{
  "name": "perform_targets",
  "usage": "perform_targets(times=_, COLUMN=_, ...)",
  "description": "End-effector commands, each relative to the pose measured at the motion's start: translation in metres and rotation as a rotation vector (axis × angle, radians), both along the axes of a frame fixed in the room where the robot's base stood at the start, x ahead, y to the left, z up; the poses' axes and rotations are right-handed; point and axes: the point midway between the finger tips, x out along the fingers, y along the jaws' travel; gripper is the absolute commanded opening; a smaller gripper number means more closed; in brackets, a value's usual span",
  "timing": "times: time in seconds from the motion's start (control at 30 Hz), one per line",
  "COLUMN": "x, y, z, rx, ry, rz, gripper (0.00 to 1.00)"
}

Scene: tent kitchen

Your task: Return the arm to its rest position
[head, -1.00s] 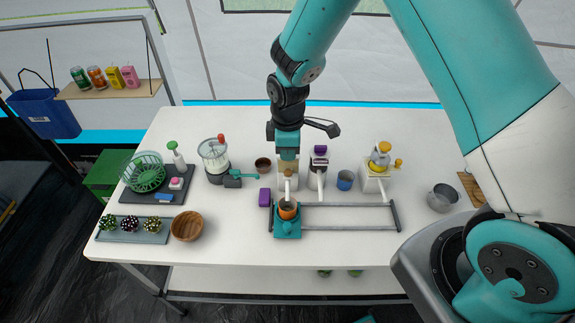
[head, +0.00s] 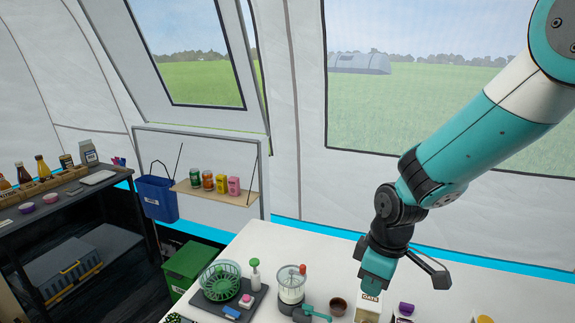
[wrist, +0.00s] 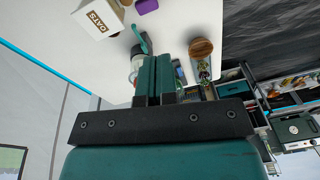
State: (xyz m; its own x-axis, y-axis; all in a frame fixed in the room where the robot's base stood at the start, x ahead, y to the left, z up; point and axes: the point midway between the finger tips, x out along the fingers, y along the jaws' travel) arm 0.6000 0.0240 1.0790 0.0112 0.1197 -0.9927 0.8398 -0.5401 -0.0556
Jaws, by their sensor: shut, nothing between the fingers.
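My arm reaches in from the upper right in the head view, bent downward at the wrist. My gripper (head: 376,275) points down over the white table, just above and beside the oats box (head: 367,306). In the wrist view my gripper's fingers (wrist: 157,78) are together with nothing between them. The oats box (wrist: 98,18) also shows at the upper left there, apart from the fingers. The lower part of the table lies outside the head view.
On the white table (head: 262,245) stand a green spinner bowl (head: 221,282), a glass jar appliance (head: 291,285) and a brown bowl (head: 338,306). A hanging shelf (head: 215,196) with cans is behind, a dark side table (head: 60,205) at left.

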Motion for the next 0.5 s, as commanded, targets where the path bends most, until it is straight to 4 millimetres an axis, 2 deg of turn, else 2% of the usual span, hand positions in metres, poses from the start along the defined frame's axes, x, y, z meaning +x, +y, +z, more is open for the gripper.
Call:
perform_targets(times=0.03, x=-0.017, y=0.005, z=0.026, rx=0.036, ry=-0.006, rz=-0.044, gripper=0.00)
perform_targets(times=0.2, x=-0.087, y=0.018, z=0.090, rx=0.141, ry=0.028, rz=-0.192, gripper=0.00)
perform_targets(times=0.3, x=-0.129, y=0.021, z=0.114, rx=0.185, ry=0.054, rz=-0.261, gripper=0.00)
perform_targets(times=0.4, x=-0.163, y=0.022, z=0.128, rx=0.217, ry=0.075, rz=-0.311, gripper=0.00)
perform_targets(times=0.5, x=-0.186, y=0.022, z=0.135, rx=0.234, ry=0.091, rz=-0.345, gripper=0.00)
